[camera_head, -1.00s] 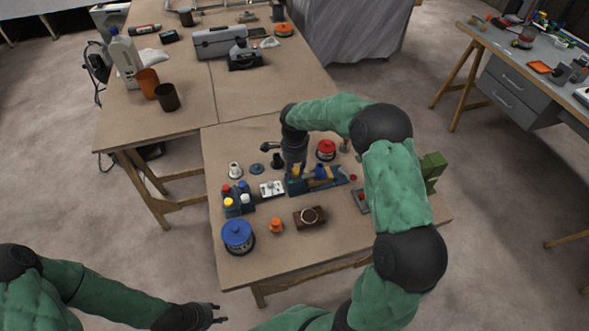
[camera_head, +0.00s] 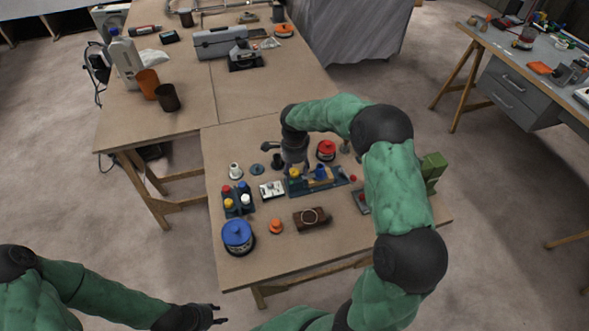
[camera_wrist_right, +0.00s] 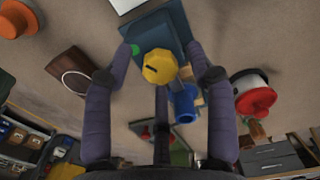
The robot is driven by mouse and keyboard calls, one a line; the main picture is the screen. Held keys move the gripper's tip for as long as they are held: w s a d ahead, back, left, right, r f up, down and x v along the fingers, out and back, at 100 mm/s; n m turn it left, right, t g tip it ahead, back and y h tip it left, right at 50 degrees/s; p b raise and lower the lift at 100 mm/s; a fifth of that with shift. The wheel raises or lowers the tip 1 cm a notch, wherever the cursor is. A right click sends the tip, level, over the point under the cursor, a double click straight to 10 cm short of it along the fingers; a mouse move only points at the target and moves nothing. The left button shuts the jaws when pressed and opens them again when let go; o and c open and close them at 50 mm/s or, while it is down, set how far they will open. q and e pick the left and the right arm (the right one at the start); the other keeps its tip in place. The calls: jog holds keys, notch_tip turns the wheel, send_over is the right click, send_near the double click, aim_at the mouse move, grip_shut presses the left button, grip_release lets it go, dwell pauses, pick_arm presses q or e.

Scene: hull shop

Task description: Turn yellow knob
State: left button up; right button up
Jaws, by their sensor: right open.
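The yellow knob (camera_head: 295,173) sits on a dark blue base plate (camera_head: 331,183) on the near table, beside a blue knob (camera_head: 320,171). My right gripper (camera_head: 294,165) is right above the yellow knob. In the right wrist view the faceted yellow knob (camera_wrist_right: 160,67) lies between the spread fingers of my right gripper (camera_wrist_right: 161,47). The fingers look apart from it, with gaps on both sides. A dark mark shows on the knob's face. My left gripper (camera_head: 217,313) is at the bottom of the head view, away from the table, fingers apart and empty.
A red-topped spool (camera_head: 326,149), white block (camera_head: 272,189), bottle rack (camera_head: 238,200), blue tin (camera_head: 238,236), orange knob (camera_head: 276,226) and brown block (camera_head: 312,219) stand around the plate.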

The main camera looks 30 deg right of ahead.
aim_at(295, 172)
jog(key=shift+r, duration=0.1)
notch_tip(295, 172, up, 12)
dwell(0.5)
dwell(0.5)
